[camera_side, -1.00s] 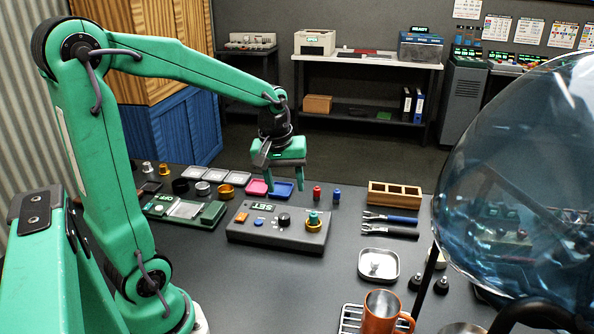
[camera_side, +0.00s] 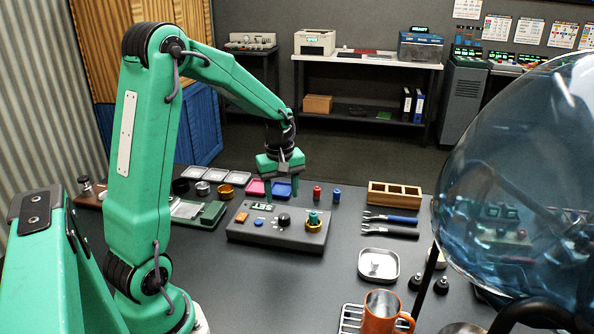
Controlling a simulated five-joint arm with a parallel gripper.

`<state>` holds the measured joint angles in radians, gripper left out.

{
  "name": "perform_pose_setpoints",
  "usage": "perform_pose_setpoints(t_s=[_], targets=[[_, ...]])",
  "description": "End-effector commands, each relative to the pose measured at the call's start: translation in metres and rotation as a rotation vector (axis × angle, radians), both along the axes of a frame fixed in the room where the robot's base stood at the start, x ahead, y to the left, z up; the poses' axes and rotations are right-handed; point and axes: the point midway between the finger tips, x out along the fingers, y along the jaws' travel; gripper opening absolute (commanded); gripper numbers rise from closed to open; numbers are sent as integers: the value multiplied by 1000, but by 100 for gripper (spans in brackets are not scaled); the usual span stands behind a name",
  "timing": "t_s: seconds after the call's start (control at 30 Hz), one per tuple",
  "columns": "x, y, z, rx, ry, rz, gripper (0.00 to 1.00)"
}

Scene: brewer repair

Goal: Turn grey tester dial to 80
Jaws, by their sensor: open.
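The grey tester (camera_side: 262,232) is a sloped box on the dark table. It has a small display reading "SET", an orange button, a blue button, a black dial (camera_side: 284,219) in the middle and a green-topped part in a brass ring (camera_side: 313,220) at its right. The dial's setting is too small to read. My gripper (camera_side: 281,192) is open and empty, pointing down above the back edge of the tester, a little behind and above the black dial. It touches nothing that I can see.
A green device (camera_side: 207,216) lies left of the tester, partly behind my arm. Red and blue small parts (camera_side: 316,193), pliers (camera_side: 390,231) and a wooden box (camera_side: 395,195) stand right. A big glass globe (camera_side: 520,180) fills the right foreground.

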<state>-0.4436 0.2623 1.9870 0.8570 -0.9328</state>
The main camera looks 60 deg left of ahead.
Motion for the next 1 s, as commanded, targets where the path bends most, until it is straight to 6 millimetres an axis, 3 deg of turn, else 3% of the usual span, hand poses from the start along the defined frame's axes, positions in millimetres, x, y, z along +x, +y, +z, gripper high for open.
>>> perform_pose_setpoints(t_s=[0.6, 1.0], targets=[[2, -1, -65, -1, 1, -2, 52], [3, -1, -72, 0, 0, -2, 52]])
